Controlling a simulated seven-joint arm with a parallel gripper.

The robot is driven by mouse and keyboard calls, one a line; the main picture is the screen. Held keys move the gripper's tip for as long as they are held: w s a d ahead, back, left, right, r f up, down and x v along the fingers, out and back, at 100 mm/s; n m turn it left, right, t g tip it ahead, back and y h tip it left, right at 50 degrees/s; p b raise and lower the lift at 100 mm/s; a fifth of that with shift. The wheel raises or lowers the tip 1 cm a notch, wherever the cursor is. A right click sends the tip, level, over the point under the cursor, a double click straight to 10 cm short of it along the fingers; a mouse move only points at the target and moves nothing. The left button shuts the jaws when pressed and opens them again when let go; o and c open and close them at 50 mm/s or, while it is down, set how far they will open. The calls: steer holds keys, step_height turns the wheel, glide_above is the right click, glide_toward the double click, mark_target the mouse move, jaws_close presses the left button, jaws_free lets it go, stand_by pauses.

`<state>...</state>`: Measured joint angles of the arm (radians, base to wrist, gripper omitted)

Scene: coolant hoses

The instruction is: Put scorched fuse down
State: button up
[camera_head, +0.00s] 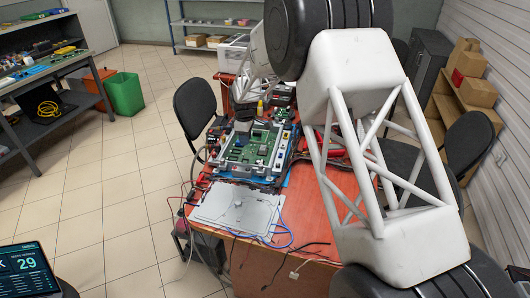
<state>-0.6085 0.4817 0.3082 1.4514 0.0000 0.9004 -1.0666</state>
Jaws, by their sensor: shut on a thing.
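My gripper (243,112) is small and dark in the head view, partly behind my white arm. It points down over the far left part of a green circuit board (258,150) set in an open grey housing. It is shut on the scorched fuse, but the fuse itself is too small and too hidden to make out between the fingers. I cannot tell how high the fingertips are above the board.
The orange-red table (262,265) holds a grey metal cover (237,208) with blue cables in front of the housing. My arm hides much of the right side. The front tabletop has bare room.

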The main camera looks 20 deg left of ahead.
steer(key=shift+s, duration=0.1)
steer(key=s+d+f, duration=0.2)
steer(key=s+d, duration=0.9)
steer(key=s, duration=0.3)
steer(key=s+d+f, duration=0.2)
steer(key=s+d, duration=0.9)
steer(key=s, duration=0.4)
steer(key=s+d+f+m, duration=0.1)
steer(key=s+d+f, duration=0.1)
steer(key=s+d, duration=0.9)
steer(key=s, duration=0.4)
steer(key=shift+f, duration=0.2)
glide_above(284, 240)
steer(key=shift+d+f, duration=0.1)
steer(key=shift+f, duration=0.65)
steer(key=shift+f, duration=1.75)
steer(key=shift+f, duration=0.15)
steer(key=o, duration=0.9)
